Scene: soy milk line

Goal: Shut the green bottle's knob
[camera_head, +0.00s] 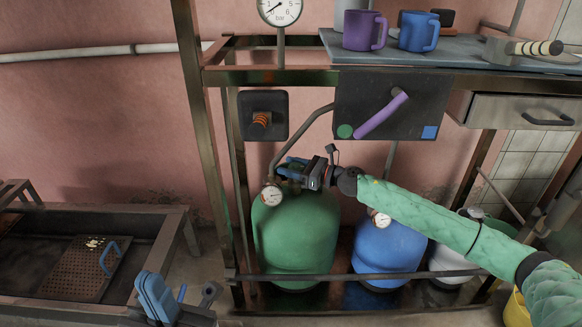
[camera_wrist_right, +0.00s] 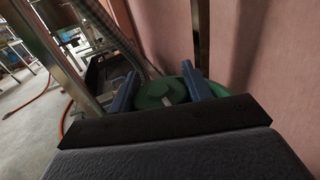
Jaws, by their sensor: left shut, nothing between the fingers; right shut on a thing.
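The green bottle (camera_head: 296,240) stands under the frame at the middle of the head view, with a round pressure gauge (camera_head: 271,195) at its upper left. My right gripper (camera_head: 290,170) is at the bottle's top and hides its knob in the head view. In the right wrist view the round green knob (camera_wrist_right: 160,92), with a pale mark, sits between the two blue fingers, and the gripper is shut on it. I cannot tell how far the knob is turned. My left gripper (camera_head: 160,297) is shut and empty at the lower left, away from the bottle.
A blue bottle (camera_head: 388,250) stands right of the green one, partly behind my right arm. A metal rail (camera_head: 350,277) crosses in front of both. A dark panel with a purple lever (camera_head: 382,113) hangs above. A sink basin (camera_head: 150,222) is at left.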

